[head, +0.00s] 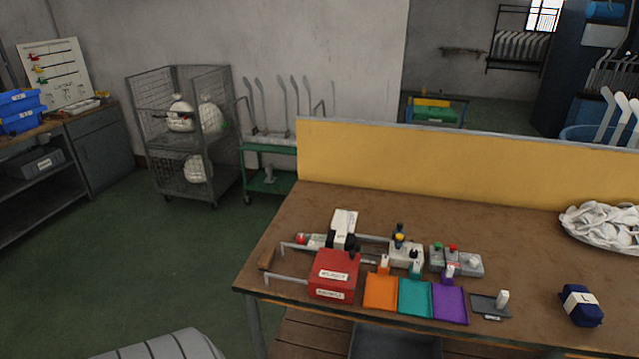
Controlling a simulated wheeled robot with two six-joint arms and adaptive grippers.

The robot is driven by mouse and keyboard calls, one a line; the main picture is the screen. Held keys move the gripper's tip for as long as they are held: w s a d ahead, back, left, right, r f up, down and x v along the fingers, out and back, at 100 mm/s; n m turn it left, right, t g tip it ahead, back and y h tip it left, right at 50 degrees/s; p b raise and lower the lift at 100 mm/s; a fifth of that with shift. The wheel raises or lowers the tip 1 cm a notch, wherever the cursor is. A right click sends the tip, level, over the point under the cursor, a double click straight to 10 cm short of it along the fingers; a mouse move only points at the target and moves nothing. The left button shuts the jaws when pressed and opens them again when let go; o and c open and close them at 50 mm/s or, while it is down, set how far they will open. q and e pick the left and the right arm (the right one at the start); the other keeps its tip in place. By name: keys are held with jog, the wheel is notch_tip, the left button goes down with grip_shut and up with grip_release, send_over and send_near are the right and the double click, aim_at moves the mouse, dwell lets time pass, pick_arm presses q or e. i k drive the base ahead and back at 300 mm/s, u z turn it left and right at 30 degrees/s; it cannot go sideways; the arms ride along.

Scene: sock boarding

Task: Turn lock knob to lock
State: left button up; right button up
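Neither gripper shows in the head view. A red box (333,273) with white labels stands at the left front of the brown table. Small dark knobs show near its top, beside a white unit (344,226). A second white unit (405,255), with black and yellow knobs above it, stands to its right. A grey control box (462,262) with green, red and pale knobs is beside that. I cannot tell which knob is the lock knob or how it is turned; the labels are too small to read.
Orange (381,291), teal (415,297) and purple (450,303) trays line the front of the table (540,262). A dark blue bundle (580,305) and a pile of white socks (602,225) are at right. A yellow partition (450,165) closes the back. The table's middle right is clear.

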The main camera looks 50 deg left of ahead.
aim_at(301, 240)
jog(key=u, duration=0.3)
jog(key=i, duration=0.5)
jog(key=u, duration=0.5)
